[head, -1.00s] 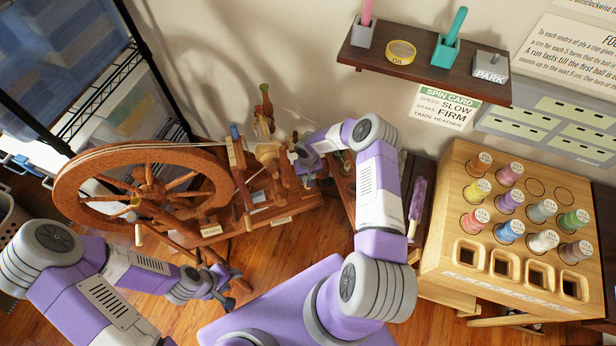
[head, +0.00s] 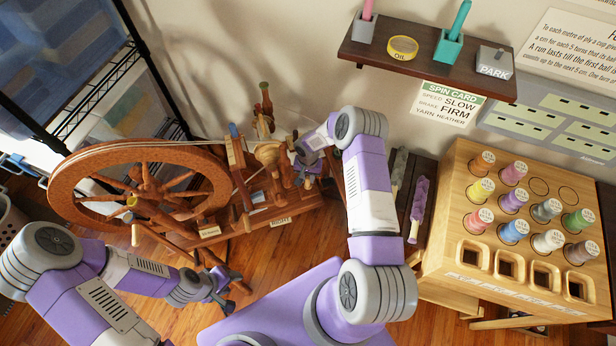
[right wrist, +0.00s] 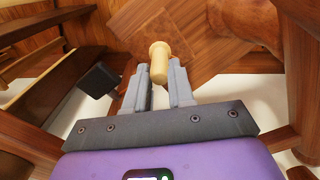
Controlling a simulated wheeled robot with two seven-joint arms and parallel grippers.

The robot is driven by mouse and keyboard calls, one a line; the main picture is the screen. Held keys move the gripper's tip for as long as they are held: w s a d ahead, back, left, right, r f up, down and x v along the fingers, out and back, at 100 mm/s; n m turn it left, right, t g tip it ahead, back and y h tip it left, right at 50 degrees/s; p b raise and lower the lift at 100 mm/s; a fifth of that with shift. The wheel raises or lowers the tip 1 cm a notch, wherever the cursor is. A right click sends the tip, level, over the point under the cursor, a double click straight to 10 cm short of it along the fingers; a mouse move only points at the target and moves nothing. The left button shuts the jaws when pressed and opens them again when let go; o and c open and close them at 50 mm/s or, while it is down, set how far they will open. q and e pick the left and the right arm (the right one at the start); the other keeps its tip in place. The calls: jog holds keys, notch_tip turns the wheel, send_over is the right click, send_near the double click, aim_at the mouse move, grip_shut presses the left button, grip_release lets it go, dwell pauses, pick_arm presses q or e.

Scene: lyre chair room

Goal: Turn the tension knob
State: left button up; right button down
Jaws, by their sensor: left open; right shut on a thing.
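The wooden spinning wheel (head: 62,190) stands at the left in the head view, with its large spoked wheel and upright posts. In the right wrist view my right gripper (right wrist: 160,84) is shut on a pale wooden knob (right wrist: 159,63), apparently the tension knob. The knob's rounded head shows between the fingertips; the fingers hide part of its stem. In the head view the knob is hidden by the gripper. My left gripper (head: 226,287) is open and empty, low in front of the wheel.
A wooden spool stand (head: 450,235) with several coloured spools is at the right. A spin card (head: 449,104) hangs below. A purple fibre roll (head: 418,205) lies on a dark bench.

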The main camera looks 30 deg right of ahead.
aim_at(308, 178)
jog(key=c, duration=1)
grip_release()
jog(key=shift+o, duration=0.2)
jog(key=shift+r+p, duration=1.05)
jog(key=shift+r, duration=2.75)
